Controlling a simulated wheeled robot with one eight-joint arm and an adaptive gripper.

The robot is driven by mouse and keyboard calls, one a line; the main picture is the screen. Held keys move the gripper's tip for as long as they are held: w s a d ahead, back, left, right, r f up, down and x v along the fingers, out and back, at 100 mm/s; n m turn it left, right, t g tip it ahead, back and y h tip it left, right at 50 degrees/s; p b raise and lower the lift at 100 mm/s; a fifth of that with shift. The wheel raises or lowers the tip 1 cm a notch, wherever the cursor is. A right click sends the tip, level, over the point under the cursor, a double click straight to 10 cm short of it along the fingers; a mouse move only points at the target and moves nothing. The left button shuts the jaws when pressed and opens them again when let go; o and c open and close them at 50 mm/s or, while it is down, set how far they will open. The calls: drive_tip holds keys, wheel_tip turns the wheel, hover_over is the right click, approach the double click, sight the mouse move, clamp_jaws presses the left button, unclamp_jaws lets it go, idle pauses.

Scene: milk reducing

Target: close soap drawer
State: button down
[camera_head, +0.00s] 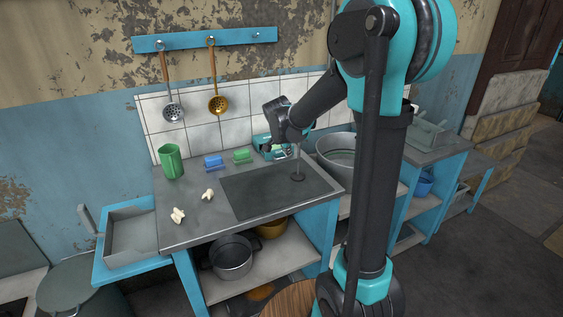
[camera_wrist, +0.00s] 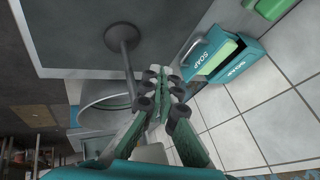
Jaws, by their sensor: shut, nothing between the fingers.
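The teal soap box with a SOAP label (camera_wrist: 236,70) stands against the white tiled wall at the upper right of the wrist view. Its drawer (camera_wrist: 196,56), also labelled SOAP, appears pulled out from the box. A green piece shows between the two labelled faces. My gripper (camera_wrist: 164,82) is shut and empty in the wrist view, close beside the drawer front with a visible gap; contact cannot be told. In the head view the soap box (camera_head: 265,146) is small, at the back of the counter below my wrist, and my fingertips are hard to make out.
A dark rod on a round base (camera_head: 297,178) rises from the dark panel (camera_head: 255,197) near my gripper. A green cup (camera_head: 171,161), a blue block (camera_head: 213,162) and a green block (camera_head: 241,156) stand on the counter. A grey basin (camera_head: 336,147) is to the right.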

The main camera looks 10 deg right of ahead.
sight(277, 150)
drive_tip(key=shift+m, duration=0.3)
drive_tip(key=x, duration=0.6)
drive_tip(key=w+x, duration=0.1)
drive_tip(key=x, duration=0.3)
drive_tip(key=shift+a+r, duration=0.25)
drive_tip(key=shift+a, duration=0.15)
drive_tip(key=w, duration=0.2)
drive_tip(key=w+a, duration=0.1)
drive_tip(key=shift+f, duration=0.4)
drive_tip(key=shift+w+f, duration=0.1)
drive_tip(key=shift+w, duration=0.3)
drive_tip(key=w+a, duration=0.1)
drive_tip(key=w, duration=0.4)
drive_tip(key=w+a, duration=0.1)
drive_tip(key=w, duration=0.1)
drive_tip(key=shift+w+a, duration=0.35)
drive_tip(key=shift+w, duration=0.05)
drive_tip(key=shift+s+d, duration=0.1)
